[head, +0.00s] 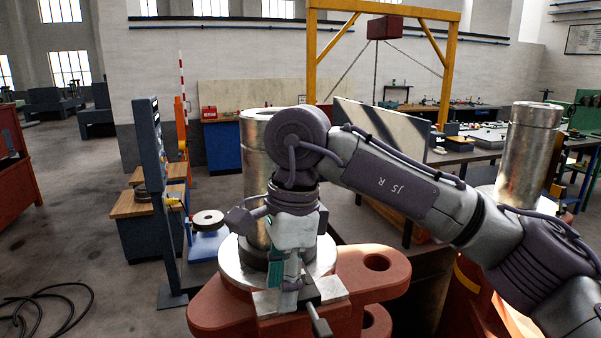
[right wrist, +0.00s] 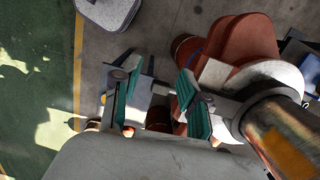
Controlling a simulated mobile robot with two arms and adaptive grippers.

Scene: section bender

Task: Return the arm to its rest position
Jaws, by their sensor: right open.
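My right arm reaches in from the right in the head view. Its gripper (head: 287,280) points down over the red base (head: 375,277) of the section bender, in front of a tall steel roller (head: 256,150). In the right wrist view the gripper (right wrist: 155,105) has its teal-padded fingers apart, with nothing seen held between them. The red base (right wrist: 245,45) and a metal cylinder (right wrist: 285,135) lie right of the fingers there. The gripper and forearm hide part of the roller and base. Whether the fingertips touch the base cannot be told. My left gripper is not in view.
A second steel roller (head: 528,150) stands at the right, beyond my forearm. A dark control post (head: 155,190) and a blue stand (head: 207,240) are left of the base. A yellow gantry (head: 448,70) rises behind. Black cable (head: 55,300) lies on open floor at lower left.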

